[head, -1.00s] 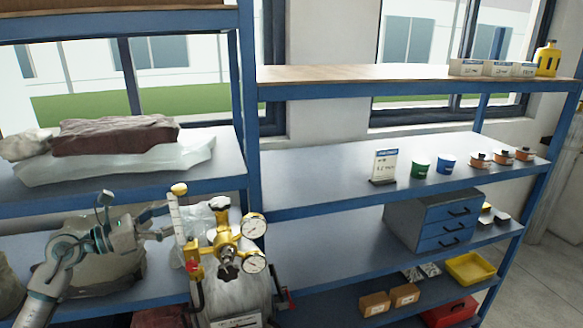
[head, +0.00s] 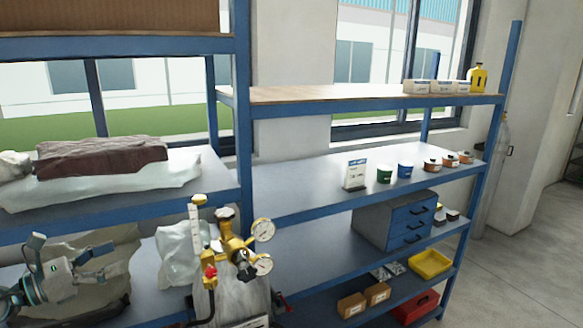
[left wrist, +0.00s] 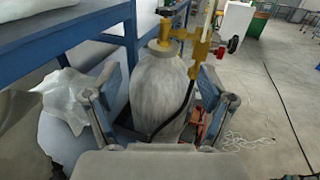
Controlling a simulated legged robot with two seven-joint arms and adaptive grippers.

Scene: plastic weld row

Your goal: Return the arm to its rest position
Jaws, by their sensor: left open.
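My left gripper (head: 84,268) is at the lower left of the head view, in front of the left shelf unit. Its fingers are spread and nothing is between them. In the left wrist view the two fingers of the left gripper (left wrist: 160,100) stand apart. Beyond them is a grey gas cylinder (left wrist: 160,88) with a yellow valve on top, apart from the fingers as far as I can tell. In the head view the brass regulator with two round gauges (head: 236,250) is to the right of the gripper. My right gripper is not in view.
A blue shelf unit (head: 290,203) on the right holds small pots, a sign, a grey drawer cabinet (head: 396,224) and a yellow bin (head: 430,263). Wrapped bundles (head: 100,158) lie on the left shelf. Open floor (head: 520,260) is at the right.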

